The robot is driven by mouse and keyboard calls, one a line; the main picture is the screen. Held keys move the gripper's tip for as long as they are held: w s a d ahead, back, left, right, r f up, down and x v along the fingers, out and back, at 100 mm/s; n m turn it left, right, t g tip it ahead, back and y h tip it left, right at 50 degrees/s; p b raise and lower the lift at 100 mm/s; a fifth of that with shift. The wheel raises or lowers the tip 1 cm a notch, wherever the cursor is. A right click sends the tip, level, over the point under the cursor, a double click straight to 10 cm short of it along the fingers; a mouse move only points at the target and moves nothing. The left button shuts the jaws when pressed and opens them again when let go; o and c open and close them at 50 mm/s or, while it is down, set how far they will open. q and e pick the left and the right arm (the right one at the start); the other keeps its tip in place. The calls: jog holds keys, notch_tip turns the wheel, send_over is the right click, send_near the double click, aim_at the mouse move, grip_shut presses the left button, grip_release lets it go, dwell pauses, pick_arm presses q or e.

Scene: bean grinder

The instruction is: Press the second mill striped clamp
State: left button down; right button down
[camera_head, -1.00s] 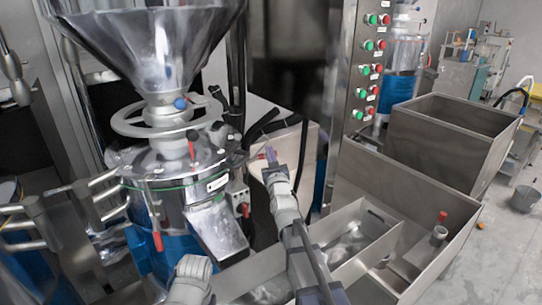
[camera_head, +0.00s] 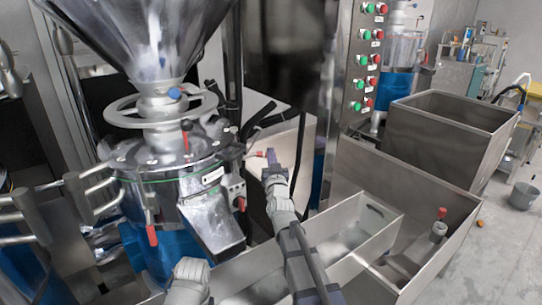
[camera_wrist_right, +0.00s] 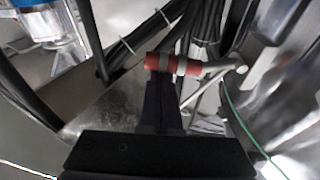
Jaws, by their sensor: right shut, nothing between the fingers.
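The striped clamp (camera_wrist_right: 172,65) is a short red and grey banded cylinder lying crosswise in the right wrist view, with a pale rod end on its right. In the head view it is a small red piece (camera_head: 257,154) on the right side of the steel mill (camera_head: 175,190). My right gripper (camera_head: 271,158) is at its right end there. In the wrist view my shut right fingers (camera_wrist_right: 163,90) reach up to the clamp and overlap its lower edge; I cannot tell if they touch. Nothing is between them.
Black cables (camera_wrist_right: 190,30) run behind the clamp. A steel panel with red and green buttons (camera_head: 366,60) stands right of the mill. Open steel bins (camera_head: 455,130) and a trough (camera_head: 365,225) fill the right. The floor at far right is mostly clear.

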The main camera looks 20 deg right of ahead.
jog(key=shift+s, duration=0.1)
